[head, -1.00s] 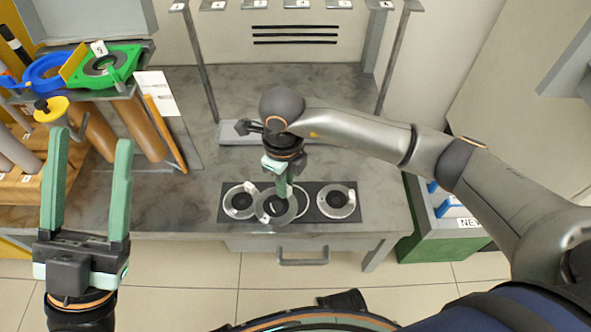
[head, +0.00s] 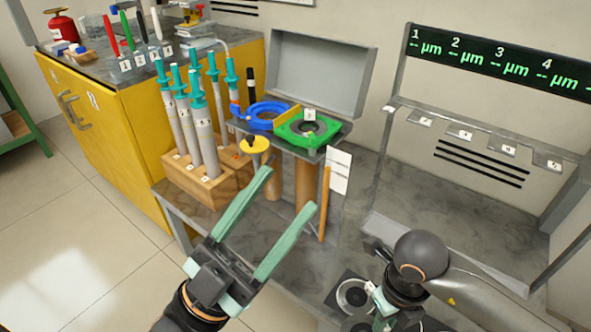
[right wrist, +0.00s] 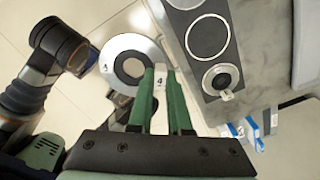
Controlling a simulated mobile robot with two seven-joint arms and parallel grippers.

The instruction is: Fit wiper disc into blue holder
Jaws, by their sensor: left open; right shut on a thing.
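The blue holder (head: 250,117) is a ring on the raised shelf at the upper middle of the head view. A grey wiper disc (right wrist: 113,52) with a dark centre and a white tab marked 4 shows in the right wrist view. My right gripper (right wrist: 160,84) is shut on that tab. In the head view the right gripper (head: 382,318) is at the bottom edge, with the held disc partly cut off. My left gripper (head: 289,190) is open and empty, in front of and below the shelf.
A green holder (head: 287,134) with a disc sits right of the blue one. A yellow funnel-like piece (head: 254,144) and a wooden rack (head: 178,163) of rods stand nearby. A dark mat (right wrist: 181,25) with discs and a bare white ring lies on the bench. Bench right of the shelf is clear.

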